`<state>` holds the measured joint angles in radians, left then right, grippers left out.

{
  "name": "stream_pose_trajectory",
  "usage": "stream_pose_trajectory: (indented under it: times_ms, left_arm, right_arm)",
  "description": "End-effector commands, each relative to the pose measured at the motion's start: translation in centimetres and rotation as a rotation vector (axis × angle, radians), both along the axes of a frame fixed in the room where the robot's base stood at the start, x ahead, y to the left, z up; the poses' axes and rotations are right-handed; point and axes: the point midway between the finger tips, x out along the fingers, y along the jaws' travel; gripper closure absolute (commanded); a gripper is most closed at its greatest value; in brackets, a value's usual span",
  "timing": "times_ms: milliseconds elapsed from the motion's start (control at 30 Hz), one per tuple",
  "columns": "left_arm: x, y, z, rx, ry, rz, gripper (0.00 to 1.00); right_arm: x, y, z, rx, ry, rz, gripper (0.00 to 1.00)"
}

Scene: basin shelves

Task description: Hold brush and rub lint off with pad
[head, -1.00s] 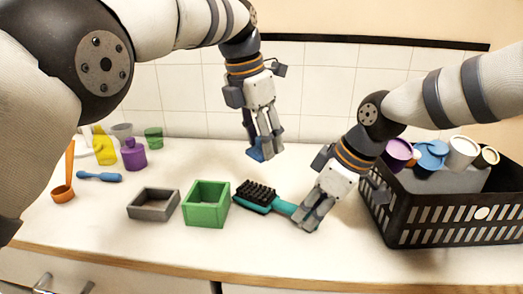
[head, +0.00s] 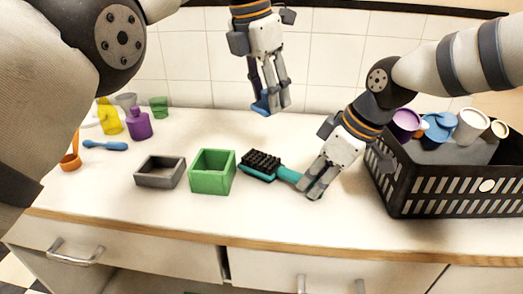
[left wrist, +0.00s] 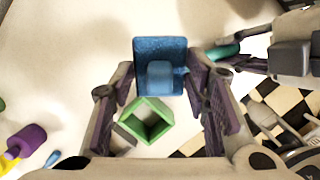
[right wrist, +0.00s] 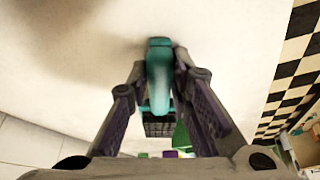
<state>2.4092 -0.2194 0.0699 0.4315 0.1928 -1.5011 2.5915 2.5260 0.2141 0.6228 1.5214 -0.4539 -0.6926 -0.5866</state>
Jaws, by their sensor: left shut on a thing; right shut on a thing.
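The brush has a teal handle (head: 288,174) and a head of black bristles (head: 261,162) facing up, just above or on the counter. My right gripper (head: 315,190) is shut on the handle's right end; the handle also shows between its fingers in the right wrist view (right wrist: 159,75). The blue pad (head: 261,104) is held by my left gripper (head: 272,108), which is shut on it in the air above and behind the brush. In the left wrist view the pad (left wrist: 160,52) sits between the fingertips. The pad and bristles are apart. Lint cannot be made out.
A green box (head: 212,185) and a grey tray (head: 160,180) stand left of the brush. A black basket (head: 445,190) with several containers is at the right. A blue brush-like tool (head: 105,146), purple bottle (head: 139,125) and cups are at the far left.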

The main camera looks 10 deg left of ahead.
Motion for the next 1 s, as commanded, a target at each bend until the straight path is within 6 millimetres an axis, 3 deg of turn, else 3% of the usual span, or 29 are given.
stream_pose_trajectory:
  times_ms: [233, 267, 367, 733, 1000]
  left_arm:
    - [0.0, 0.0, 0.0, 0.001, 0.003, 0.0, 0.84]
    - [0.0, 0.0, 0.0, 0.001, 0.003, 0.0, 0.84]
    - [0.0, 0.0, 0.0, 0.001, 0.003, 0.0, 0.84]
    - [0.0, 0.0, 0.3, 0.001, -0.001, 0.0, 0.84]
    - [-0.3, 0.0, 1.4, 0.0, -0.014, 0.0, 0.84]
  right_arm:
    - [-0.1, -0.1, -0.5, -0.004, 0.008, 0.001, 1.0]
    - [-0.1, -0.1, -0.5, -0.004, 0.006, 0.001, 0.78]
    - [-0.1, -0.1, -0.4, -0.003, 0.006, 0.001, 0.57]
    - [0.0, -0.1, 0.2, -0.001, 0.0, 0.0, 0.57]
    - [-0.5, -1.2, 3.3, 0.0, -0.003, 0.0, 0.57]
